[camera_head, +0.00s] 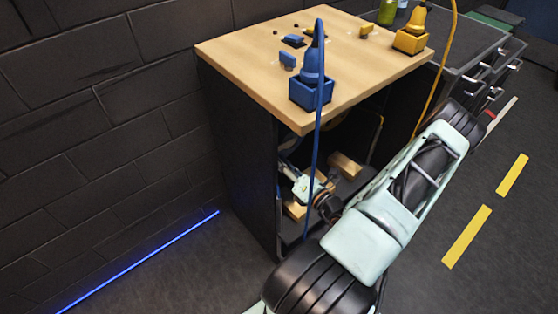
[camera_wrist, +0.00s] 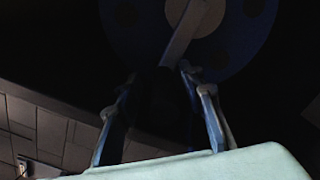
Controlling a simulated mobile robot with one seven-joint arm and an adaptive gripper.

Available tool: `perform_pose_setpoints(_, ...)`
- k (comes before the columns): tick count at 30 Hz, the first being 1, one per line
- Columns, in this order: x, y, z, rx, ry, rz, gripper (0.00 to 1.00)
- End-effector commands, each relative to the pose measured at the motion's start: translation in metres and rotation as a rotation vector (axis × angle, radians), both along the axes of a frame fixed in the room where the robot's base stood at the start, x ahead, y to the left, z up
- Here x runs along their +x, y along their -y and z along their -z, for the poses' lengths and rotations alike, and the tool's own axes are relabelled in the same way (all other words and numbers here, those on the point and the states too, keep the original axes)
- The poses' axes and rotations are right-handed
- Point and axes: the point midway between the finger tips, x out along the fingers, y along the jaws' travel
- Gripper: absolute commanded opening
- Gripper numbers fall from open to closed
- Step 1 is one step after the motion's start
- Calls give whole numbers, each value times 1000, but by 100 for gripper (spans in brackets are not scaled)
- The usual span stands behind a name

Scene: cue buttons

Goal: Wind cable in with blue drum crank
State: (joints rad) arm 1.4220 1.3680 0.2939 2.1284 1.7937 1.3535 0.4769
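The blue drum (camera_wrist: 237,28) fills the top of the wrist view as a blue disc with dark holes and a pale hub. Its grey crank arm (camera_wrist: 182,35) slants down from the hub toward my fingers. My gripper (camera_wrist: 158,75) has its two fingers spread apart, just below the drum. A dark shape between the fingers is too dim to make out, and I cannot tell whether they touch the crank. In the head view my arm reaches into the cabinet's open front. The blue cable (camera_head: 317,130) hangs from the blue plug (camera_head: 312,64) on the cabinet top down past the opening.
The wooden cabinet top (camera_head: 245,60) carries a blue socket block (camera_head: 311,95), a yellow socket block (camera_head: 410,42) and small blue and yellow parts. Wooden blocks (camera_head: 345,165) lie inside the cabinet. A dark drawer unit (camera_head: 470,45) stands to the right. The floor at lower left is clear.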

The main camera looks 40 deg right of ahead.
Motion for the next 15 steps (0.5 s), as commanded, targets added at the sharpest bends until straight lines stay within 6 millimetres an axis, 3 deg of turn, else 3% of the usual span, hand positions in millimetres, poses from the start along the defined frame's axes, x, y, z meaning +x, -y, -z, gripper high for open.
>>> perform_pose_setpoints(8,-8,1,2,1,-4,2,36)
perform_pose_setpoints(15,-54,6,2,1,-5,5,36)
